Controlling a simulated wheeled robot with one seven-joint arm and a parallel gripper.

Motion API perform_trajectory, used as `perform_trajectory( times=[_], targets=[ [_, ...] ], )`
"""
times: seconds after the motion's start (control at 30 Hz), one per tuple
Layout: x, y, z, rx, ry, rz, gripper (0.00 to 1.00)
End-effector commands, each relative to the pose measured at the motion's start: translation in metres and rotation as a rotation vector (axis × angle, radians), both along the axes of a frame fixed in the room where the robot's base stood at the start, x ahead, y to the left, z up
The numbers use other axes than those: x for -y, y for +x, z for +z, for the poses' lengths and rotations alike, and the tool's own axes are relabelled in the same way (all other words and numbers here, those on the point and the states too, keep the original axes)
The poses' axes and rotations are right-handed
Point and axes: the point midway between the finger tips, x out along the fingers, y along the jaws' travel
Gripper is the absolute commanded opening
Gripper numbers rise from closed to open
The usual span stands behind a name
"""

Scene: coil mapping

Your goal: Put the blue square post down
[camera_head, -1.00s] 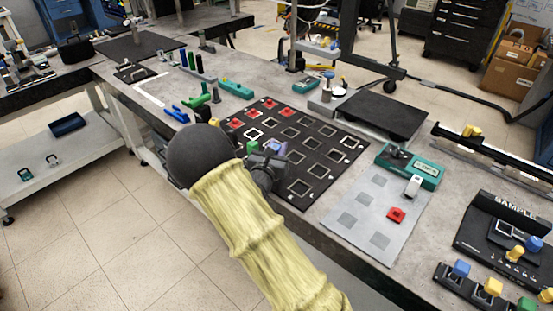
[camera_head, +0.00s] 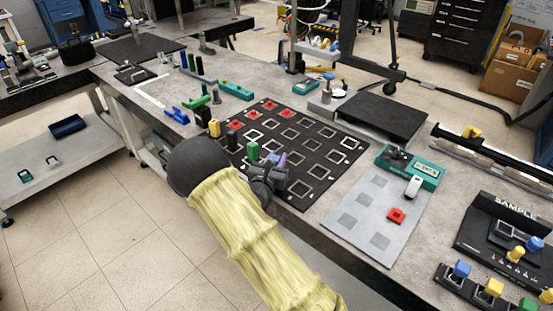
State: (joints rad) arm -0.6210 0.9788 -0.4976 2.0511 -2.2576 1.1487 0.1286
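A small blue-violet piece (camera_head: 279,160) shows at the tip of my gripper (camera_head: 270,177), over the near part of the black mat with white square outlines (camera_head: 326,154). It may be the blue square post, but it is too small to be sure. My dark wrist and the yellow-sleeved arm hide part of the mat's near edge. The gripper fingers are too small and dark to tell whether they are open or shut on this piece. A green post (camera_head: 253,151) stands just left of the gripper.
A dark post (camera_head: 233,141) and a yellow post (camera_head: 214,128) stand left of the green post. Several red pieces (camera_head: 252,114) sit in the mat's far-left squares. Empty outlined squares lie to the right. A grey sheet (camera_head: 377,213) carries one red piece (camera_head: 396,215).

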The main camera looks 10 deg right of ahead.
Motion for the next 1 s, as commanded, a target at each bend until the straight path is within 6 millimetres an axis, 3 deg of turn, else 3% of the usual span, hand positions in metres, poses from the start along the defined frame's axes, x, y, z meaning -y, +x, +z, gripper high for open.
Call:
perform_trajectory(
  times=[0.03, 0.1, 0.5, 0.67, 1.0],
  targets=[
    [0.001, 0.0, 0.0, -0.001, 0.001, -0.001, 0.35],
    [0.001, 0.0, 0.0, -0.001, 0.001, -0.002, 0.47],
    [-0.001, -0.002, 0.003, -0.001, 0.0, 0.0, 0.47],
    [-0.012, -0.019, 0.003, -0.002, 0.0, 0.002, 0.47],
    [-0.048, -0.076, 0.002, -0.004, 0.0, 0.003, 0.47]
  ],
)
